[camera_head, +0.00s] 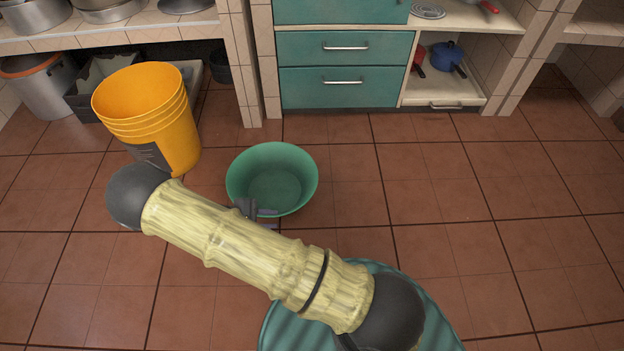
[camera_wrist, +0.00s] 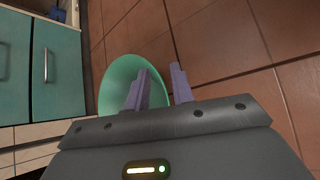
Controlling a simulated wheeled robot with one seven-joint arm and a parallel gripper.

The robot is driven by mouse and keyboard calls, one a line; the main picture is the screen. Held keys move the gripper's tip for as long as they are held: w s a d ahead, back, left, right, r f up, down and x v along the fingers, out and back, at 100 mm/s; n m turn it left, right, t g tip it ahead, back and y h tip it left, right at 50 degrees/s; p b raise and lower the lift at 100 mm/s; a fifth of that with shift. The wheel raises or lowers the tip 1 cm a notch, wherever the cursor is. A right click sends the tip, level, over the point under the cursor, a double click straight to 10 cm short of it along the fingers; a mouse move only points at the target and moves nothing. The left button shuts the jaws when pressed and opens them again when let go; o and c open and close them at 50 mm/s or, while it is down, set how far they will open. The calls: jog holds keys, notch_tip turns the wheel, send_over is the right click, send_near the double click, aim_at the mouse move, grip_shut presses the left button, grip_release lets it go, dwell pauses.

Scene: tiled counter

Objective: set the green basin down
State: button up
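The green basin (camera_head: 272,178) is upright with its mouth up and appears to rest on the tiled floor. It looks empty. My gripper (camera_head: 268,219) is at the basin's near rim, partly hidden by my arm. In the wrist view, the green basin (camera_wrist: 117,75) is behind the fingers. There my gripper (camera_wrist: 160,80) has its two purple fingers apart, one over the basin's inside and one outside the rim. I see a gap between them and cannot tell whether either touches the rim.
A yellow bucket (camera_head: 150,110) stands left of the basin. A grey pot (camera_head: 40,85) and dark crate are under the counter behind it. A teal drawer cabinet (camera_head: 345,65) stands behind the basin. The tiled floor (camera_head: 450,190) to the right is clear.

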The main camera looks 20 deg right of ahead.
jog(key=s+d+r+m+y, duration=0.3)
jog(key=r+m, duration=0.1)
jog(key=r, duration=0.5)
jog(key=s+d+r+m+t+y, duration=0.1)
jog(key=s+d+r+m+y, duration=0.2)
jog(key=r, duration=0.6)
jog(key=s+d+r+m+y, duration=0.3)
jog(key=d+r+m+y, duration=0.1)
jog(key=r, duration=0.5)
jog(key=shift+s+d+m+t, duration=0.15)
jog(key=shift+s+m+t, duration=0.15)
jog(key=shift+s, duration=0.05)
